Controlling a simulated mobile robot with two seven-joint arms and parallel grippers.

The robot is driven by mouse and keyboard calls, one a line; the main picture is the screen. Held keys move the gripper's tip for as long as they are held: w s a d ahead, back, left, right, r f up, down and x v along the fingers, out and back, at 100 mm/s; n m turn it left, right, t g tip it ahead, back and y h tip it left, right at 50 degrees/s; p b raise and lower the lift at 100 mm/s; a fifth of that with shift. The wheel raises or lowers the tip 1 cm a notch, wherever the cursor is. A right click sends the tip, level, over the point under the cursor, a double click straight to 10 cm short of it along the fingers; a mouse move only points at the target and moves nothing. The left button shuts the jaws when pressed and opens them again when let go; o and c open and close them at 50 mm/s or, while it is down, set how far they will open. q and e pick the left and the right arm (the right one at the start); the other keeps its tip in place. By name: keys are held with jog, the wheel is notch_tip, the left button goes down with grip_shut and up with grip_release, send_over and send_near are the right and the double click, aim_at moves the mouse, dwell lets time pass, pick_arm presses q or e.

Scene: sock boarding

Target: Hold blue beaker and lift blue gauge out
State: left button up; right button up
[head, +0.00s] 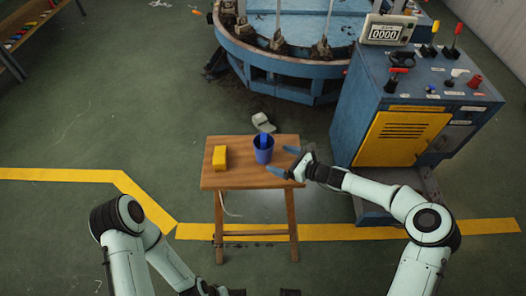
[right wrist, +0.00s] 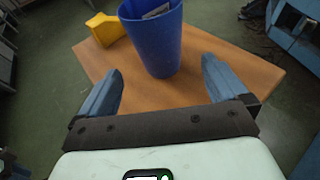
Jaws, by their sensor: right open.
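The blue beaker (head: 263,155) stands upright on a small wooden stool (head: 235,182), right of the stool's middle. A blue gauge (head: 264,138) sticks up out of it. In the right wrist view the beaker (right wrist: 153,42) stands just beyond the fingertips, with a greyish piece showing inside its rim; I cannot tell whether that is the gauge. My right gripper (head: 279,160) is open and empty, with its blue fingers apart and pointing at the beaker from the right.
A yellow block (head: 220,157) lies on the stool, left of the beaker. Behind stands a round blue machine (head: 295,75). A blue control cabinet (head: 357,120) with a yellow panel and a counter (head: 386,30) stands to the right. The floor left of the stool is clear.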

aim_at(266, 154)
jog(key=shift+b+x, duration=0.75)
jog(key=shift+x, duration=2.75)
jog(key=c, duration=0.9)
